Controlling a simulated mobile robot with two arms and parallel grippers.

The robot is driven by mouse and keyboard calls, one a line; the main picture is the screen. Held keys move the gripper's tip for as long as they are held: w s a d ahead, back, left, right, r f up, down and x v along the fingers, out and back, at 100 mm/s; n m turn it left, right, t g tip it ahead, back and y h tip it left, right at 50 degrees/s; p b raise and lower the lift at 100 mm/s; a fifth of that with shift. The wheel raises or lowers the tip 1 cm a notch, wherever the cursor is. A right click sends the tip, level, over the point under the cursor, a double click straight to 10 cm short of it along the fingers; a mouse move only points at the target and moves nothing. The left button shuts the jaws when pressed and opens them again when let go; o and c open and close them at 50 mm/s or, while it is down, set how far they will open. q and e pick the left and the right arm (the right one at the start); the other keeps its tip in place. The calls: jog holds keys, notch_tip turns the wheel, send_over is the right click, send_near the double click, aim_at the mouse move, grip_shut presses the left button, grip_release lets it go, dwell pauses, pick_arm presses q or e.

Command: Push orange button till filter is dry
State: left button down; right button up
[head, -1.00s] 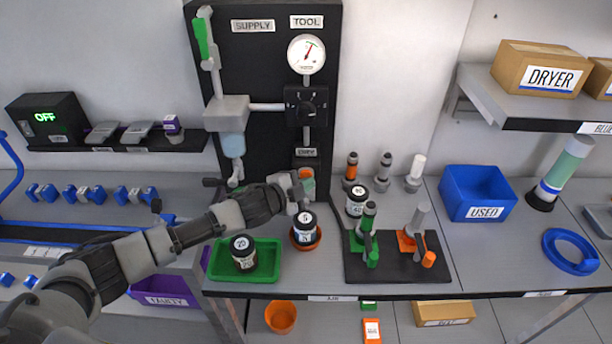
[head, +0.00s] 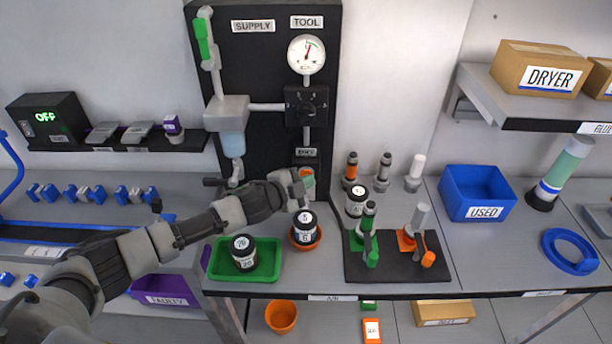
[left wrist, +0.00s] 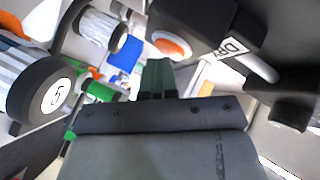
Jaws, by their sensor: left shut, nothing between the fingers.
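The orange button (left wrist: 172,46) sits in a white ring on a black box, beside a label starting "DR", in the left wrist view. In the head view this box is low on the black panel (head: 268,75), under a small label (head: 306,151). My left gripper (head: 304,184) is at the box and partly hides the button. In the left wrist view its dark green fingers (left wrist: 157,78) are shut and empty, just below the button; contact cannot be told. A pale blue filter bowl (head: 233,145) hangs on the panel. My right gripper is not in view.
A gauge (head: 306,54) and black knob (head: 307,105) are above the box. Jars stand on the green tray (head: 216,272) and an orange dish (head: 305,245) below my arm. A black mat (head: 400,275) with fittings and a blue bin (head: 478,194) are to the right.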

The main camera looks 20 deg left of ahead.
pick_arm(q)
jog(key=shift+s+d+p, duration=0.15)
jog(key=shift+s+p, duration=0.15)
jog(key=shift+s, duration=0.5)
jog(key=s, duration=0.2)
jog(key=s+d+p, duration=0.1)
jog(key=s, duration=0.1)
jog(key=shift+s+d, duration=0.2)
jog(key=shift+s, duration=0.2)
dwell(0.6)
